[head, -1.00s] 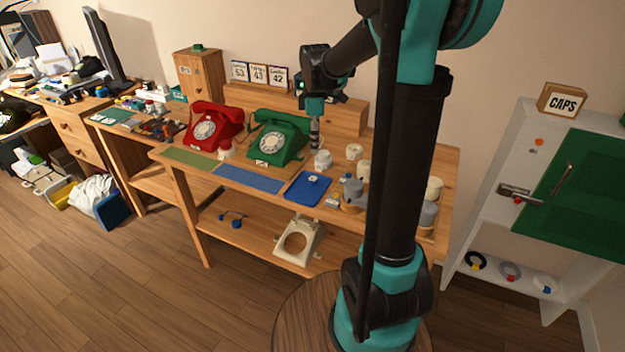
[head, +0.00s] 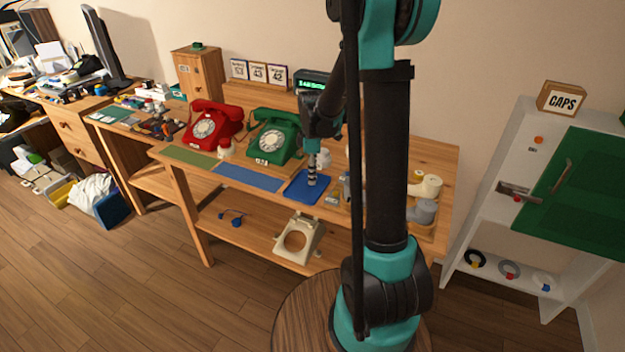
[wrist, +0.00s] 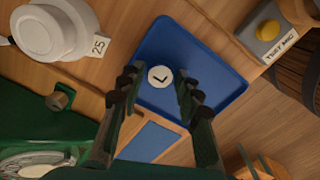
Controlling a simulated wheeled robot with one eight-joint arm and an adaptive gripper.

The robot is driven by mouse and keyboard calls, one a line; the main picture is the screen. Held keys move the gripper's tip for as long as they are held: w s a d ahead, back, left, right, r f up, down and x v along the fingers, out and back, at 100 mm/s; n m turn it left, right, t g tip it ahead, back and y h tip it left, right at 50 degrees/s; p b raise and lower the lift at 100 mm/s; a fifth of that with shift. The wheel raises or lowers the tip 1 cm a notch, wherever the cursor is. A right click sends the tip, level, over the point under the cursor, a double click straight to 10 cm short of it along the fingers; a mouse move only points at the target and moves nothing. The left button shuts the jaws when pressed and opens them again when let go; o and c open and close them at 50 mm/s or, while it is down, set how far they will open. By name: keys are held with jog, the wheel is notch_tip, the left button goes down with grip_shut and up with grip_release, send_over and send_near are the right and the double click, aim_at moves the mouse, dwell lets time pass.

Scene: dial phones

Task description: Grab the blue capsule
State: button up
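A small white disc with a dark L-shaped mark (wrist: 160,76) lies on the blue tray (wrist: 212,62); no blue shows on its face, so I cannot tell whether it is the blue capsule. My gripper (wrist: 158,84) is open and empty, with one finger on each side of the disc in the wrist view and gaps between. In the head view my gripper (head: 312,176) points down over the blue tray (head: 300,196) and largely hides the disc. How far the fingertips are above the tray is unclear.
A white jar-like object (wrist: 50,35) tagged 25 stands beside the tray. A grey block with a yellow dome (wrist: 268,30) is on the other side. The green phone (head: 274,138) stands left of my gripper. Several canisters (head: 424,212) stand at the table's right.

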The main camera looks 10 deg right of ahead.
jog(key=shift+f, duration=0.15)
jog(key=c, duration=0.8)
jog(key=shift+o, duration=0.2)
